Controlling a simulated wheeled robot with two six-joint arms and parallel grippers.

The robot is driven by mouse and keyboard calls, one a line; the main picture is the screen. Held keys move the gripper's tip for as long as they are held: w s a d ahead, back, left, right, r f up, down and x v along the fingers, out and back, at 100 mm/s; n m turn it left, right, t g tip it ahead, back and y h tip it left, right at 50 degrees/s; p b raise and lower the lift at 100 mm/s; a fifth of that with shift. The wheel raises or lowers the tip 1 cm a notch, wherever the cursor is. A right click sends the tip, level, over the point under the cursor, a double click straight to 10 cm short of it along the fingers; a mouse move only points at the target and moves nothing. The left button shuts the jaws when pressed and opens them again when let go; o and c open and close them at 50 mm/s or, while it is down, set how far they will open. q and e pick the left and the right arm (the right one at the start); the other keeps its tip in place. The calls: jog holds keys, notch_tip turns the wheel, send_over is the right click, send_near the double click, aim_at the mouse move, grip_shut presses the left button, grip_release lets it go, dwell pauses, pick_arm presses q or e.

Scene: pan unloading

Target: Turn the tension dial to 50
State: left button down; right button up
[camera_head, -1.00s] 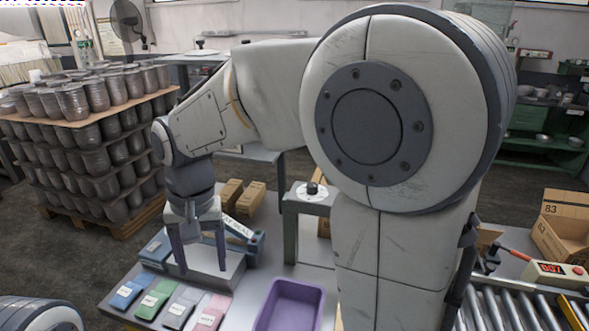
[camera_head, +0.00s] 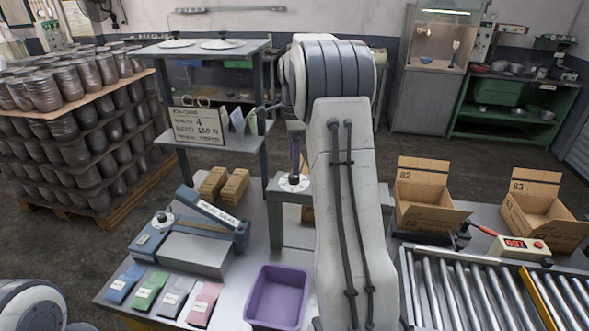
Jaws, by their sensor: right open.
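A white dial with a dark knob (camera_head: 293,182) sits on top of a grey stand (camera_head: 284,193) in the middle of the head view. A second white dial with a knob (camera_head: 162,220) is on the blue-grey sealer (camera_head: 205,240) at left. The dial markings and settings are too small to read. My right gripper (camera_head: 296,155) hangs pointing down just above the dial on the stand. It is open, partly hidden by my own right arm; I cannot tell whether it touches the knob. My left gripper is out of view.
A purple tray (camera_head: 277,297) and several coloured packets (camera_head: 151,291) lie on the front table. A sign (camera_head: 198,127) stands behind the sealer. Cardboard boxes (camera_head: 428,196) and a roller conveyor (camera_head: 476,288) are at right.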

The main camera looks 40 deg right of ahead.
aim_at(294, 179)
jog(key=shift+f+p, duration=0.45)
jog(key=shift+f, duration=1.8)
grip_shut()
